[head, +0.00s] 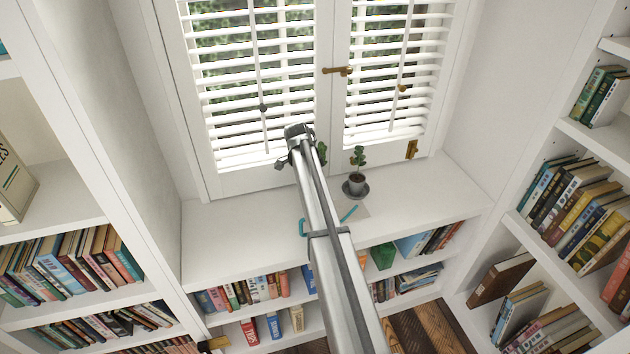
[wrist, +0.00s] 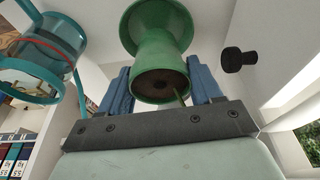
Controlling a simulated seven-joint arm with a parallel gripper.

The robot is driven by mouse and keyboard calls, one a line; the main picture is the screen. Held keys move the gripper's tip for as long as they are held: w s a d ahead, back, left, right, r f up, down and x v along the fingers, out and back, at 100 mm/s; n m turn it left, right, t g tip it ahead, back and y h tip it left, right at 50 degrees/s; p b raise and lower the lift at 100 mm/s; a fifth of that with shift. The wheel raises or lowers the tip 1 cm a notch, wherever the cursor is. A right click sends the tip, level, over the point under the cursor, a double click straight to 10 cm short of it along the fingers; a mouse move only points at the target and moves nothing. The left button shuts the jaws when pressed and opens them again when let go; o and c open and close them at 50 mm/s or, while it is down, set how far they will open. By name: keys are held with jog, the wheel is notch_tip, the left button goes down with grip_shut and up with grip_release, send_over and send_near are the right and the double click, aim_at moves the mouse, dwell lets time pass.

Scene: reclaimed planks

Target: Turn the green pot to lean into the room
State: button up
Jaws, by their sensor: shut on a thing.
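The green pot (wrist: 163,56) is in the middle of the wrist view, with dark soil in its near opening and a thin stem at its lower right. A wider round green part, perhaps its saucer, shows beyond it. My gripper (wrist: 158,72) is shut on the pot, one blue finger at each side. In the head view my arm hides the gripper and the pot. Some green leaves (head: 321,152) show just right of the arm's end, in front of the window. I cannot tell which way the pot leans.
A small plant in a grey pot (head: 355,184) stands on a dark saucer on the white window ledge (head: 240,228), right of my arm. A teal-framed object (wrist: 74,45) is close at left in the wrist view; a dark knob (wrist: 238,60) is at right. The ledge's left part is clear.

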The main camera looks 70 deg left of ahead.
jog(key=shift+f, duration=0.2)
jog(key=shift+f, duration=1.3)
jog(key=o, duration=1.3)
jog(key=shift+o, duration=0.2)
jog(key=v, duration=1.3)
jog(key=shift+r, duration=0.4)
